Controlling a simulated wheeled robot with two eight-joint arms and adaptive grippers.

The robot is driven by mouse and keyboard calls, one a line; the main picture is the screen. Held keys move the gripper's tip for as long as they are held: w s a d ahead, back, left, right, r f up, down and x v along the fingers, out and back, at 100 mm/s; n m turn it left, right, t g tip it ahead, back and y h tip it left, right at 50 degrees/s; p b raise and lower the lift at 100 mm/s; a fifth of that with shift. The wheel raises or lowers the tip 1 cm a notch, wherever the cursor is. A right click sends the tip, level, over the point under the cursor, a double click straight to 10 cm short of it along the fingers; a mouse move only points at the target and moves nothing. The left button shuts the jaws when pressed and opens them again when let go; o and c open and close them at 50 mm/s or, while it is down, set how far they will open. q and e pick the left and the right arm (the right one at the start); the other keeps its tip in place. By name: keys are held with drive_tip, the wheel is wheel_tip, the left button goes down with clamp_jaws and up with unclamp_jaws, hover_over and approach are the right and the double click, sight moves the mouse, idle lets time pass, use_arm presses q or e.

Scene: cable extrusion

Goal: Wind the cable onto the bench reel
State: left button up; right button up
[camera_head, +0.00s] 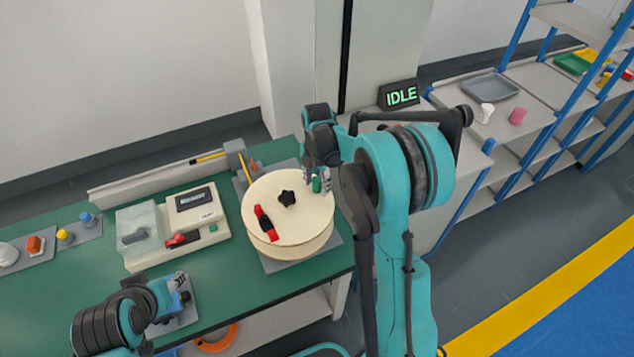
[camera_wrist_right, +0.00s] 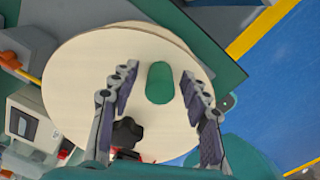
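The bench reel (camera_head: 300,222) is a pale wooden disc drum on a grey plate. It has a black star knob (camera_head: 287,198) near its centre and a red and black piece (camera_head: 264,222) on its top. A green crank handle (camera_wrist_right: 160,82) stands near the rim. My right gripper (camera_head: 318,180) is over the reel's far right side. In the right wrist view its fingers are spread on both sides of the green handle, with gaps on each side. My left gripper (camera_head: 180,281) is low over the near bench edge beside a blue piece; its fingers are too small to judge. No cable shows on the reel.
An orange coil (camera_head: 215,339) lies on the shelf under the bench. A counter box (camera_head: 180,225) with a clear cover stands left of the reel. A grey rail (camera_head: 165,172) runs behind. A sign (camera_head: 400,94) reads IDLE. Small parts sit at far left.

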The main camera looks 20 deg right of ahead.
wheel_tip(320, 180, up, 12)
idle(0.6)
